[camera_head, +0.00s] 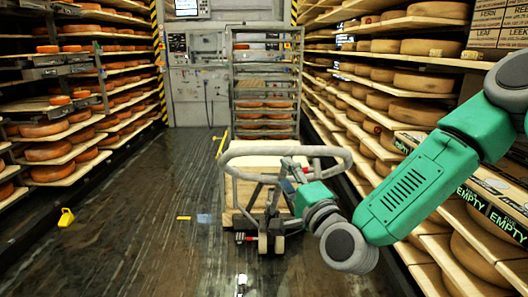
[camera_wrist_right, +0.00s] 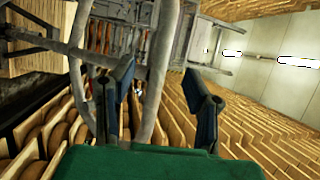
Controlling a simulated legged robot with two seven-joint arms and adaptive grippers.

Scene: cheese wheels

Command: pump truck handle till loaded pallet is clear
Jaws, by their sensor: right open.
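The pallet truck stands in the aisle with its grey looped handle (camera_head: 240,153) facing me and a small wheel (camera_head: 263,243) on the floor. Behind the handle is a pale wooden load (camera_head: 262,163); the pallet under it is mostly hidden, so I cannot tell its gap from the floor. My right gripper (camera_head: 290,175) is at the right part of the handle loop. In the right wrist view my right gripper (camera_wrist_right: 160,85) is open, and a grey bar of the handle (camera_wrist_right: 158,65) passes between or just beyond its fingers; contact is unclear. My left gripper is out of view.
A tall rack (camera_head: 264,90) with cheese wheels stands just behind the load. Cheese shelves line the left (camera_head: 60,145) and right (camera_head: 400,70) sides. A yellow object (camera_head: 66,217) lies on the left floor.

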